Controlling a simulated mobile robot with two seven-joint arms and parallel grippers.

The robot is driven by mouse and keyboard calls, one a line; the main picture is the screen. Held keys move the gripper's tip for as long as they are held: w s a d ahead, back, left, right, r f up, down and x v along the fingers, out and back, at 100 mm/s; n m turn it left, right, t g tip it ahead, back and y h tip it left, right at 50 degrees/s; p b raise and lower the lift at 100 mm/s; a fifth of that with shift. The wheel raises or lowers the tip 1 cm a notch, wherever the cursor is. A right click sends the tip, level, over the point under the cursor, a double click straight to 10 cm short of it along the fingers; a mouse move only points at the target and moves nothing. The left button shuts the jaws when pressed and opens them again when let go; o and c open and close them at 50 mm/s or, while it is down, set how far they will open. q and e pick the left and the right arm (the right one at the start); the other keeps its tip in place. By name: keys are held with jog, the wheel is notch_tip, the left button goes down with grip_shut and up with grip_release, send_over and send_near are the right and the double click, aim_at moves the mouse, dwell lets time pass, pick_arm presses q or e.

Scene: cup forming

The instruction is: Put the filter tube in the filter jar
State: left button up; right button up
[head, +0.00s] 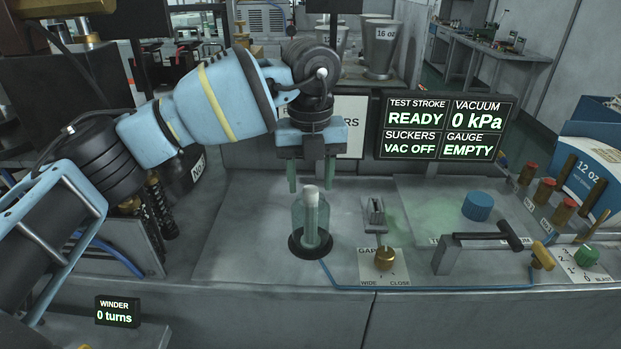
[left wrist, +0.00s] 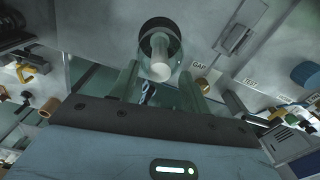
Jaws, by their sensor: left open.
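The filter jar (head: 300,222) is a clear, greenish vessel standing upright in a black ring on the grey bench. The pale, white-topped filter tube (head: 311,196) stands upright inside it, its top rising above the jar's shoulder. In the left wrist view the tube's white end (left wrist: 160,72) points towards the camera, with the black ring behind it. My left gripper (head: 311,187) is open and empty; its two green fingers point down just above the tube, one to each side. They also show in the left wrist view (left wrist: 158,72), apart from the tube. My right gripper is not in view.
A gap slider (head: 375,212) and a brass knob (head: 384,258) are right of the jar. A blue cylinder (head: 478,206) and a black-handled lever (head: 480,240) are farther right. A status screen (head: 446,127) stands behind. The bench left of the jar is clear.

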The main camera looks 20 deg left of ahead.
pick_arm(q)
notch_tip(320, 180, up, 12)
jog(key=shift+f, duration=0.15)
